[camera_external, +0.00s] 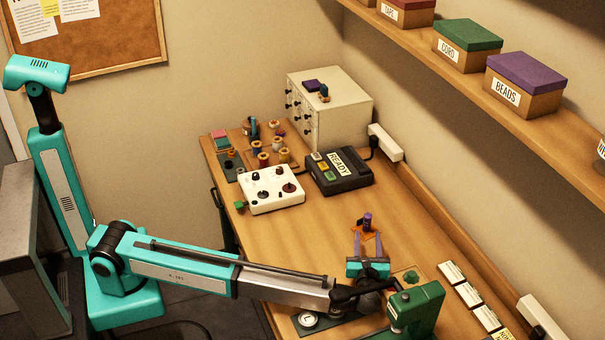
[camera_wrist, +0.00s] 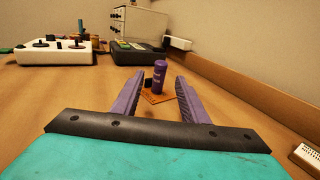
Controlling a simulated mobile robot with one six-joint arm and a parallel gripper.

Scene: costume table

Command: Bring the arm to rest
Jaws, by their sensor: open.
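My gripper (camera_external: 370,246) is over the front half of the table, near the green machine, with its fingers pointing toward the back. In the wrist view my gripper (camera_wrist: 157,92) shows two purple fingers spread apart with a gap between them. A purple cylinder (camera_wrist: 159,73) stands upright on an orange-brown base (camera_wrist: 157,97) beyond the fingertips, in line with the gap. The external view also shows this purple cylinder (camera_external: 367,221) just past the fingers. I cannot tell whether the fingertips touch the base. My arm stretches low across from the left.
A green machine (camera_external: 415,309) stands close to my wrist at the front. A white control box (camera_external: 271,189), a black READY box (camera_external: 339,170) and a drawer cabinet (camera_external: 331,108) stand at the back. Several white cards (camera_external: 470,294) lie along the right edge. The middle of the table (camera_external: 310,235) is clear.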

